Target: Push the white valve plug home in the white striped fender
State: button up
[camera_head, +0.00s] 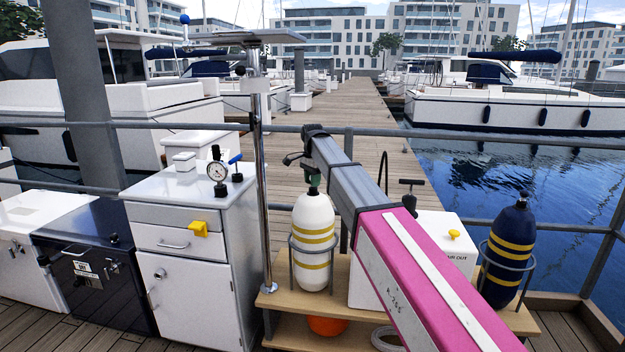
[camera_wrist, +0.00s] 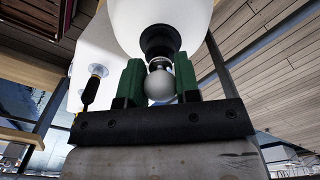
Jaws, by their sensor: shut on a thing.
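The white fender (camera_head: 314,218) with yellow stripes stands upright in a wire ring on the wooden shelf. Its white end and black valve collar (camera_wrist: 160,40) fill the top of the wrist view. My gripper (camera_head: 313,184) is right above the fender's top.
A navy fender (camera_head: 510,250) with yellow stripes stands in a ring at the right. A cabinet (camera_head: 190,235) with a gauge (camera_head: 217,172) stands left. A metal post (camera_head: 261,180) rises close left of the white fender.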

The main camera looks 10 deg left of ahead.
jog(key=shift+f, duration=0.35)
jog(key=o, duration=1)
jog(key=shift+c, duration=0.2)
notch_tip(320, 180, up, 11)
jog(key=shift+f, duration=0.15)
